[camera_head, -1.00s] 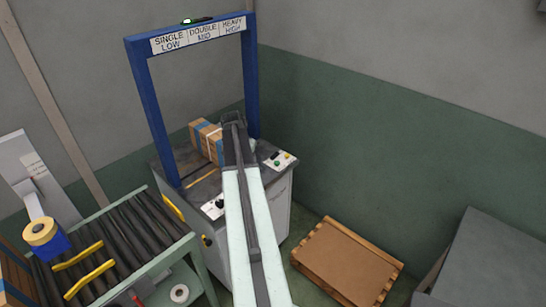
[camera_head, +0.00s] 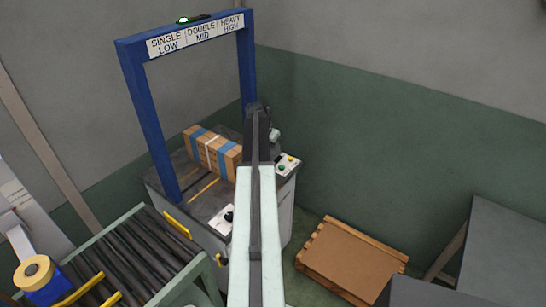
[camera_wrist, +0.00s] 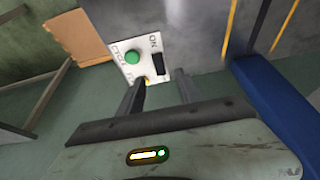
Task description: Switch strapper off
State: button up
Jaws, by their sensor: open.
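The strapper is a grey cabinet with a blue arch (camera_head: 150,120) over its top. A small green lamp (camera_head: 184,20) glows on the arch. A white control panel (camera_head: 287,164) sits at the cabinet's right edge, just right of my arm. In the wrist view the panel (camera_wrist: 122,58) shows a green button (camera_wrist: 132,57), a black rocker switch (camera_wrist: 158,65) beside the word ON, and a yellow button partly hidden by a finger. My gripper (camera_wrist: 160,90) is open and empty, its fingertips just short of the panel's lower edge. Whether they touch it is unclear.
A strapped cardboard box (camera_head: 213,150) stands under the arch. A second small panel with a black knob (camera_head: 229,216) is at the front. A roller conveyor (camera_head: 135,250) lies left, a pallet (camera_head: 345,262) right on the floor, and a grey table (camera_head: 510,250) far right.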

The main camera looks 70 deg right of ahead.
aim_at(277, 159)
jog(key=b+x, duration=0.7)
jog(key=x, duration=0.1)
jog(key=shift+r, duration=0.1)
